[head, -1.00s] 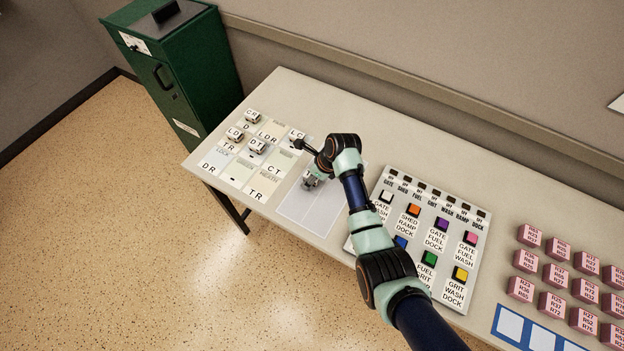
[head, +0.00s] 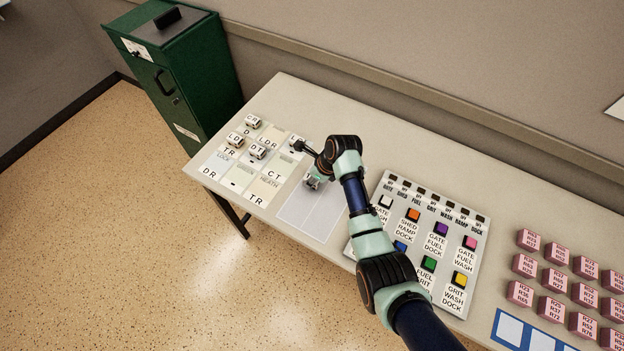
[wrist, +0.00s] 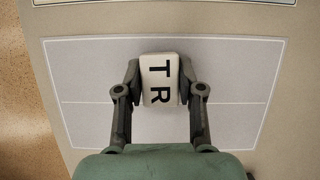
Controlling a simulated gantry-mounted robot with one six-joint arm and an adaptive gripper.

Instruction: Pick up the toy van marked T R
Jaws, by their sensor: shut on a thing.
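The toy van marked T R (wrist: 159,80) is a small white block with black letters on top, seen in the wrist view. My gripper (wrist: 160,88) is shut on it, one finger against each side. The van is over the upper middle of a pale grey outlined mat (wrist: 85,120). I cannot tell whether it touches the mat. In the head view my gripper (head: 312,183) is at the far end of the mat (head: 312,218), and my wrist hides most of the van.
Other white vans, such as one marked CR (head: 253,122) and one marked DT (head: 257,152), stand on a lettered board to the left. A panel of coloured buttons (head: 465,222) is right of my arm. Pink blocks (head: 555,252) stand farther right. A green cabinet (head: 185,90) stands behind.

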